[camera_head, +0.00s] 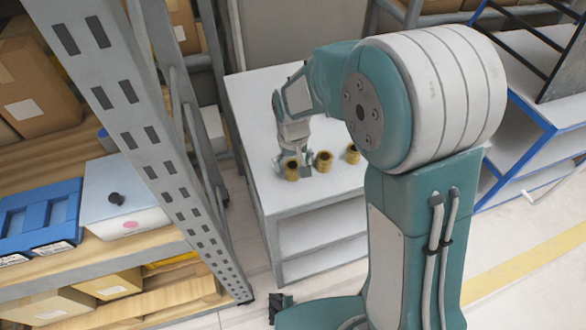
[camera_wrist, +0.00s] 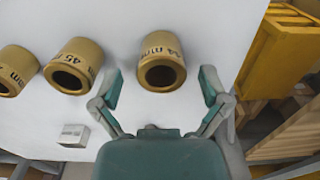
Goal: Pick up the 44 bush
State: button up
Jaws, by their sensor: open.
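The 44 bush (camera_wrist: 161,63) is a short gold-brown hollow cylinder with dark lettering that reads 44 and mm. In the wrist view it lies between the fingers of my gripper (camera_wrist: 161,82), which are spread wide with a gap on each side. The fingers do not appear to touch it. In the head view the 44 bush (camera_head: 291,170) looks to be the leftmost of three on the white table, just under my gripper (camera_head: 294,160). The gripper is open and empty.
A bush marked 45 (camera_wrist: 73,66) and another bush (camera_wrist: 14,70) stand left of it in the wrist view. A small white block (camera_wrist: 73,136) lies nearby. The white table (camera_head: 315,198) ends close by, beside a grey shelf rack (camera_head: 150,130).

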jog(key=shift+a+f, duration=0.15)
jog(key=shift+a, duration=0.1)
jog(key=shift+d, duration=0.2)
jog(key=c, duration=1.3)
